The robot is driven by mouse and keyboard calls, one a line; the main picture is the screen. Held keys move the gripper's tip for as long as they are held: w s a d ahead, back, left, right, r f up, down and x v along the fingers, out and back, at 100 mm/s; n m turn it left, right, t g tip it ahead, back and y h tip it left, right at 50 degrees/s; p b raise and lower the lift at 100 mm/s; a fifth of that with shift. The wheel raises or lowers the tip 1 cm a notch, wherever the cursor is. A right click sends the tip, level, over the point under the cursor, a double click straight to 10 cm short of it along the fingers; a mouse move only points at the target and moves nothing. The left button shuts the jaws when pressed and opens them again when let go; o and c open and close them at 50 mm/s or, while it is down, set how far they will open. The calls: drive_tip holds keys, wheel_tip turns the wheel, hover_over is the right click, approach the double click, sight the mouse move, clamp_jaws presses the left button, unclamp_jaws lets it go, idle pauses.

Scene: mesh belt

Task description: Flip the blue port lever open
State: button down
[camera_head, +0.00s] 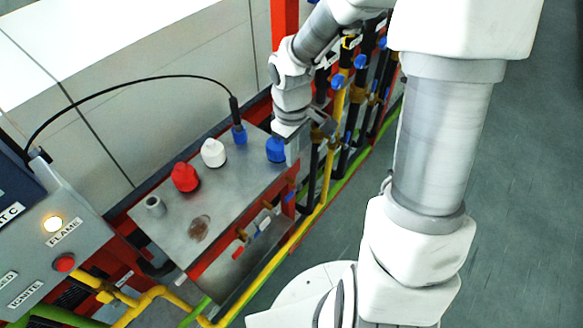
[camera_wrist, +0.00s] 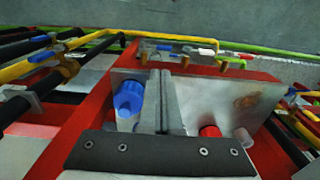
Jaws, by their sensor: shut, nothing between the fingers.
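In the wrist view, a blue lever (camera_wrist: 163,47) and a pale lever (camera_wrist: 206,51) lie beyond the box's front edge. I cannot tell their exact angle. My gripper (camera_head: 292,158) is shut and empty at the box's right end, beside the blue cap (camera_head: 276,149). In the wrist view, the closed fingers (camera_wrist: 170,74) point toward the front edge, apart from the levers. The blue cap (camera_wrist: 130,100) is left of them.
The metal box (camera_head: 170,225) carries a red cap (camera_head: 184,177), a white cap (camera_head: 213,152) and a blue plug with a black cable (camera_head: 238,135). Yellow and green pipes (camera_head: 275,246) run along its front. Black pipes with blue handles stand at the right.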

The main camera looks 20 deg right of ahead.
sight(291, 193)
wheel_tip(291, 193, down, 13)
drive_tip(key=shift+f+b, duration=0.1)
drive_tip(key=shift+b, duration=0.35)
drive_tip(key=shift+f+b, duration=0.15)
drive_tip(key=shift+b, duration=0.5)
drive_tip(key=shift+a, duration=0.1)
